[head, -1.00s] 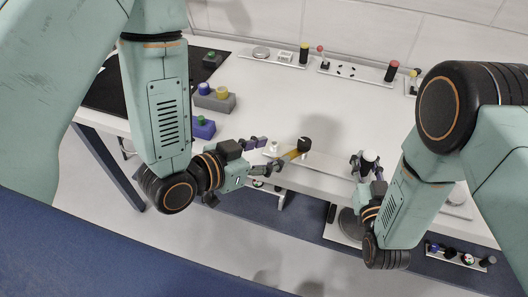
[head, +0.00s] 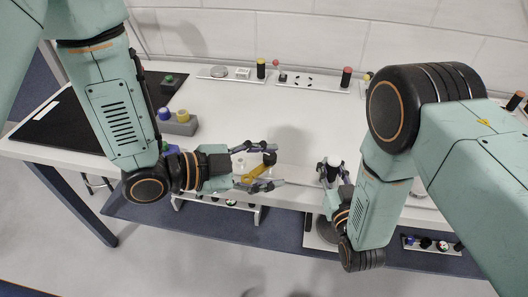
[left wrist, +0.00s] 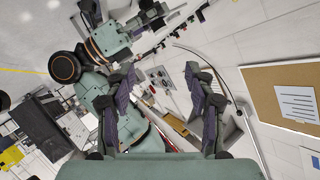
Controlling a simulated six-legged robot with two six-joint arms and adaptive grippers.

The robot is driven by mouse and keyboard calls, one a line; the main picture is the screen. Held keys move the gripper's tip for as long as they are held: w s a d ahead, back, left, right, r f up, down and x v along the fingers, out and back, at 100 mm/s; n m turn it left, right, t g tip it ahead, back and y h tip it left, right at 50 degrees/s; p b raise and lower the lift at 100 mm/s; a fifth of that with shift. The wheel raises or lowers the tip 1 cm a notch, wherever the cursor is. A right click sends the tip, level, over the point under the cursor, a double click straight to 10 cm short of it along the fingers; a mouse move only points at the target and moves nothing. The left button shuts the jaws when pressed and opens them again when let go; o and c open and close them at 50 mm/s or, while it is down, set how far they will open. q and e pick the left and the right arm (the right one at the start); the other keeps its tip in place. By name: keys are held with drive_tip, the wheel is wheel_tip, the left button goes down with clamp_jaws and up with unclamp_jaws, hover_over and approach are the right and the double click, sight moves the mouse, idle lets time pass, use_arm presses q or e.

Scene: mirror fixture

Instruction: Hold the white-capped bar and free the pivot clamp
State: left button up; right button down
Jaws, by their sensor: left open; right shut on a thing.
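In the head view, a yellow lever (head: 262,186) and a black round knob (head: 270,159), apparently parts of the pivot clamp, are at the table's front edge. A small white piece (head: 240,164) is beside them. My left gripper (head: 272,166) is open, with its fingers spread on either side of the knob and lever; I cannot tell whether they touch. In the left wrist view the open fingers (left wrist: 160,108) show nothing clearly between them. My right gripper (head: 333,168) is shut on a dark-topped upright thing at the front edge, apparently the bar; no white cap shows clearly.
The white table (head: 230,110) is mostly clear in the middle. A grey block with blue and yellow knobs (head: 178,126) and a black mat (head: 62,122) are at the left. Control panels (head: 305,84) line the back edge. A lower panel with knobs (head: 432,245) is at the right.

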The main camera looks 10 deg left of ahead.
use_arm(q)
drive_tip(key=d+m+g, duration=0.2)
drive_tip(key=m+g, duration=0.1)
drive_tip(key=m, duration=0.4)
drive_tip(key=m+g+y, duration=0.3)
drive_tip(key=m+y, duration=0.5)
drive_tip(key=m, duration=1.7)
approach(270, 155)
drive_tip(key=x, duration=0.8)
drive_tip(key=shift+d+f, duration=0.1)
drive_tip(key=shift+f, duration=0.15)
drive_tip(key=shift+c, duration=0.3)
clamp_jaws()
